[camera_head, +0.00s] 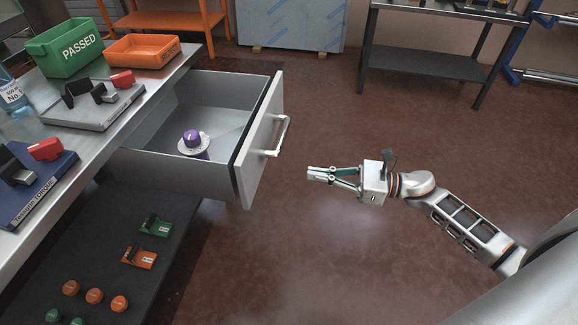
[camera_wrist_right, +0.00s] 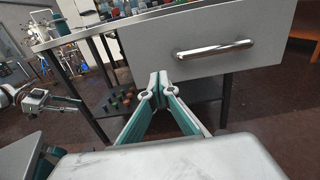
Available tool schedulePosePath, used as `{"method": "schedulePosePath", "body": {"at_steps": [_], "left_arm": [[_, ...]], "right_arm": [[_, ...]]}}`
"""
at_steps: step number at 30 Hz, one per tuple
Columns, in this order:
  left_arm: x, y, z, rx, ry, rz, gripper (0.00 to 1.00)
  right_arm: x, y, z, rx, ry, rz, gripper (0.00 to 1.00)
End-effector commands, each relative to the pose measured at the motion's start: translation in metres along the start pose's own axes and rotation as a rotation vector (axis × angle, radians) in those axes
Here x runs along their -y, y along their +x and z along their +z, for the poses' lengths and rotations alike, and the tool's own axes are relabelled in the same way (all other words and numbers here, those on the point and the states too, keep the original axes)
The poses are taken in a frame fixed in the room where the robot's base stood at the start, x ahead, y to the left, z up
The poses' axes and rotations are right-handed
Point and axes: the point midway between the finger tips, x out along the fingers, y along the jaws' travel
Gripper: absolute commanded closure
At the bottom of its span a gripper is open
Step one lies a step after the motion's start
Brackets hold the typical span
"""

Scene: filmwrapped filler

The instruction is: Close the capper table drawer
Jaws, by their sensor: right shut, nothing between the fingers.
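The capper table drawer (camera_head: 215,125) is pulled well out from under the steel table (camera_head: 135,90). A purple-capped item (camera_head: 192,140) on a pale round piece sits inside it. Its light grey front has a bar handle (camera_head: 278,137), which also shows in the right wrist view (camera_wrist_right: 214,49). My right gripper (camera_head: 310,173) is shut and empty, to the right of the handle and apart from it. In the right wrist view its fingertips (camera_wrist_right: 158,84) meet below and left of the handle. My left gripper (camera_wrist_right: 62,103) shows small at the left there; its jaws are unclear.
A green PASSED bin (camera_head: 65,48), an orange tray (camera_head: 143,51) and fixtures with red clamps stand on the table. Several orange and green parts lie on the lower shelf (camera_head: 185,235). Another table (camera_head: 440,62) stands behind. The floor (camera_head: 320,260) around my right gripper is clear.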

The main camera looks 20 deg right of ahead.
Motion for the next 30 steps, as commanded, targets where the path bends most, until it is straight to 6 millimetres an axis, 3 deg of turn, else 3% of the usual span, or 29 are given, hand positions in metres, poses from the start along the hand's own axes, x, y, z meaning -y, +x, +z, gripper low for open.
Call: {"method": "schedulePosePath", "body": {"at_steps": [18,24,30], "left_arm": [[0.003,-0.002,-0.001,0.003,0.0,-0.007,0.68],[0.004,-0.002,-0.001,0.003,0.001,-0.008,0.68],[0.004,-0.002,-0.001,0.004,0.001,-0.008,0.68]], "right_arm": [[0.0,0.111,0.004,0.006,0.003,-0.001,1.0],[0.0,0.128,0.003,0.003,0.004,-0.002,1.0],[0.0,0.131,0.002,0.002,0.004,-0.002,1.0]]}}
